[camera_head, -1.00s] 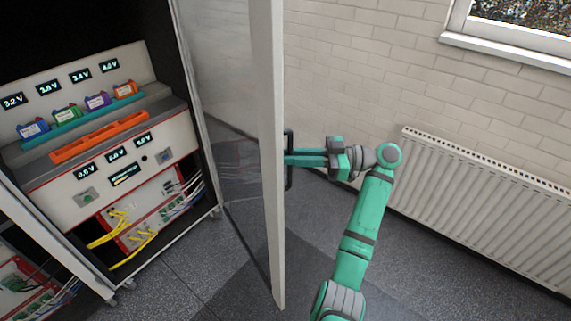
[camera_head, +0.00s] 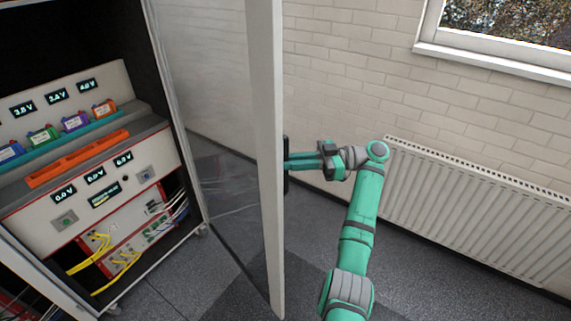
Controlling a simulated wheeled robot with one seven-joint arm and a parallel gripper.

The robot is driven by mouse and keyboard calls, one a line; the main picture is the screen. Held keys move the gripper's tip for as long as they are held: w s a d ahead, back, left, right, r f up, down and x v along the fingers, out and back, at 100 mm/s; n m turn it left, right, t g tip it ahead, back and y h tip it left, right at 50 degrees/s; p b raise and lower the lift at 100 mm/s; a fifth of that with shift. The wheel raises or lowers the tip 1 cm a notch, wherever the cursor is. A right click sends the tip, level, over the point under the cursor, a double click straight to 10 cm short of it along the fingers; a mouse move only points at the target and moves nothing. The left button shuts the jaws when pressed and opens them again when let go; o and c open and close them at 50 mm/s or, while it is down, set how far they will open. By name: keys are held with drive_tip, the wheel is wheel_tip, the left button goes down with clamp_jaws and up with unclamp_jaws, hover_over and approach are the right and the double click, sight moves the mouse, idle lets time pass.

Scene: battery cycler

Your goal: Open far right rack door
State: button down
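The far right rack door (camera_head: 262,130) stands swung open, its pale frame edge facing me and its glass panel (camera_head: 208,110) behind it. A dark handle (camera_head: 286,178) sits on the outer side of the door edge. My gripper (camera_head: 292,162) reaches from the right with its teal fingers at the handle. Whether the fingers close on the handle or only touch it is hard to see. The open rack (camera_head: 160,80) on the left shows its inside.
The rack holds a cycler unit (camera_head: 140,165) with displays, an orange tray (camera_head: 78,158), several coloured cells and yellow cables (camera_head: 90,255). A white radiator (camera_head: 480,210) runs along the brick wall at right. Grey floor lies clear between door and radiator.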

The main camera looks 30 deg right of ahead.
drive_tip(key=c, duration=1.8)
unclamp_jaws()
drive_tip(key=shift+o, duration=0.2)
drive_tip(key=shift+d, duration=0.15)
drive_tip(key=v, duration=1)
drive_tip(key=shift+s+d, duration=0.15)
drive_tip(key=shift+d, duration=0.1)
